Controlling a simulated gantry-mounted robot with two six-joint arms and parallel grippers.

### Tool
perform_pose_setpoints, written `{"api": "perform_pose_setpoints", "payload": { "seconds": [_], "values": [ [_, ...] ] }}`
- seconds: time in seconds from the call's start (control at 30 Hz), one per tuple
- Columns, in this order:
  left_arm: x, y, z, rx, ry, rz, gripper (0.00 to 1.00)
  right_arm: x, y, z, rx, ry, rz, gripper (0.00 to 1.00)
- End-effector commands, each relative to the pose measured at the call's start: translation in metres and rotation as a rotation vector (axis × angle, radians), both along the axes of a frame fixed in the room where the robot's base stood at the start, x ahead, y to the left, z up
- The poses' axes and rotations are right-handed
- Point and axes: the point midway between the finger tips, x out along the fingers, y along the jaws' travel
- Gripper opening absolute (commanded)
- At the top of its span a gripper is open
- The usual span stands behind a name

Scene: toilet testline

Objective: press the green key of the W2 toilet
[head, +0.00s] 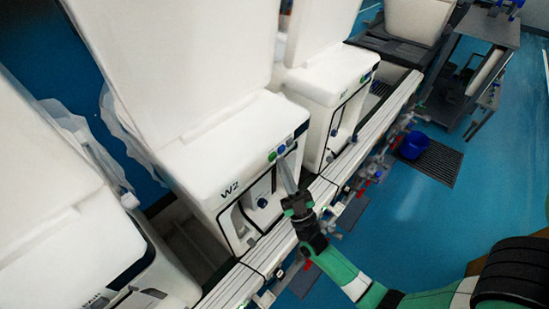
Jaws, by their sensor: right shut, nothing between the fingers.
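The white W2 toilet (215,160) stands in the middle of the head view, its "W2" label on the upper front edge. Its green key (272,156) sits to the right of the label, beside a blue key (281,149). My right gripper (284,168) is shut and empty. Its tip is at the front of the W2 toilet, just below and to the right of the keys in the picture. I cannot tell whether the tip touches the front. My left gripper is not in view.
Another white toilet (325,85) with its own keys stands behind to the right, and one (70,235) at the lower left. A pale rail (330,180) with valves runs along the fronts. A blue bucket (413,145) stands on a dark grate. The blue floor at right is open.

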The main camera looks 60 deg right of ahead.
Motion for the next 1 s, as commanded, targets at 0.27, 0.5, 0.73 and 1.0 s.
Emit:
{"api": "perform_pose_setpoints", "payload": {
  "seconds": [0.27,0.5,0.73,1.0],
  "values": [
    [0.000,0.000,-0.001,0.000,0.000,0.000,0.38,0.001,0.000,0.000,0.000,0.000,0.000,0.00],
    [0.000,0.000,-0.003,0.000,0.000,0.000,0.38,0.004,-0.001,0.000,0.000,0.000,0.000,0.00],
    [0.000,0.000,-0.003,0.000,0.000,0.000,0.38,0.005,-0.001,0.000,0.001,0.001,0.000,0.00],
    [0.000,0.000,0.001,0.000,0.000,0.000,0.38,-0.007,0.002,0.001,0.001,0.000,0.000,0.00]
  ]
}}
